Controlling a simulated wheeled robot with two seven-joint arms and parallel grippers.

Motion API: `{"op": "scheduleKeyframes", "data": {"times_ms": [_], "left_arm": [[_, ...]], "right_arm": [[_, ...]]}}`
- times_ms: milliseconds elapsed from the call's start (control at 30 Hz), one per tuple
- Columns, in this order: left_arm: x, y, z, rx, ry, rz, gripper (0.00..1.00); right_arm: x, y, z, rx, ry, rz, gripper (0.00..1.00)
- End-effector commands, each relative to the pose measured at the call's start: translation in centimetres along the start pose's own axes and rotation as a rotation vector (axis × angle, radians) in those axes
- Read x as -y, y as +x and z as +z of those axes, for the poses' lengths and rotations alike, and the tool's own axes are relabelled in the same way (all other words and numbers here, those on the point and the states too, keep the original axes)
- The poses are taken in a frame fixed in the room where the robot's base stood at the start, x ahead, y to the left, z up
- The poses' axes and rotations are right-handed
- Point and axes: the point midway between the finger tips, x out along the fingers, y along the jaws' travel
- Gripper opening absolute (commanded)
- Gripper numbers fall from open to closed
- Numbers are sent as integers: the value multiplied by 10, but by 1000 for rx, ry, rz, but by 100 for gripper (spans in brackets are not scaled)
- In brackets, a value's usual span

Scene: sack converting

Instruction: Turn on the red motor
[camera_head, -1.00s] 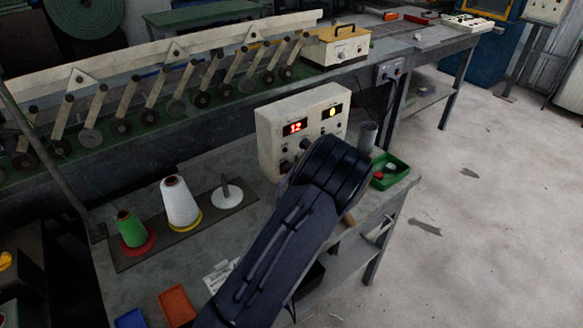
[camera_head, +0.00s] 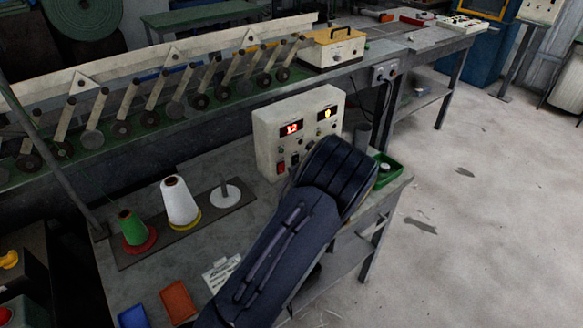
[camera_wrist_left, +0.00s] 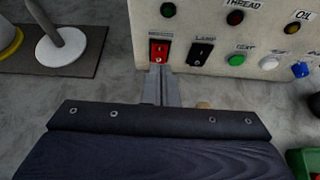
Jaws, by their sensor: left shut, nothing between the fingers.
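A pale control box (camera_head: 262,145) stands on the grey bench with lit displays. Its red rocker switch (camera_head: 281,169) shows low on the front face, left of a black switch (camera_head: 294,160). In the left wrist view, the red switch (camera_wrist_left: 159,51) sits under a small label too blurred to read, and the black switch (camera_wrist_left: 200,52) is labelled LAMP. My left gripper (camera_wrist_left: 161,76) is shut and empty, its tips just below the red switch; I cannot tell whether they touch it. In the head view my own arm hides its fingers. My right gripper is not in view.
Green (camera_wrist_left: 237,59), white (camera_wrist_left: 264,58) and blue (camera_wrist_left: 300,69) buttons sit right of the switches. A green tray (camera_head: 390,175) and grey cup (camera_head: 362,137) stand right of the box. A white cone (camera_head: 180,203) and green cone (camera_head: 133,230) stand at left.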

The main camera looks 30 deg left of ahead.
Motion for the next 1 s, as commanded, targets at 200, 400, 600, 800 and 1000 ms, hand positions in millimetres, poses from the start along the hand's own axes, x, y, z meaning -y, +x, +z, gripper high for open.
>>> {"op": "scheduleKeyframes", "data": {"times_ms": [200,400,600,800,1000], "left_arm": [[0,-53,10,-2,-3,-5,0],[0,-85,16,-1,-3,-3,0],[0,-96,19,0,-2,0,0],[0,-97,19,-1,-1,0,0],[0,-96,19,0,-1,0,0]], "right_arm": [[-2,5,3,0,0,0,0],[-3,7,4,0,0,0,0],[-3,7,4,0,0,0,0],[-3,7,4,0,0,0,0],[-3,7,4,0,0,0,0]]}}
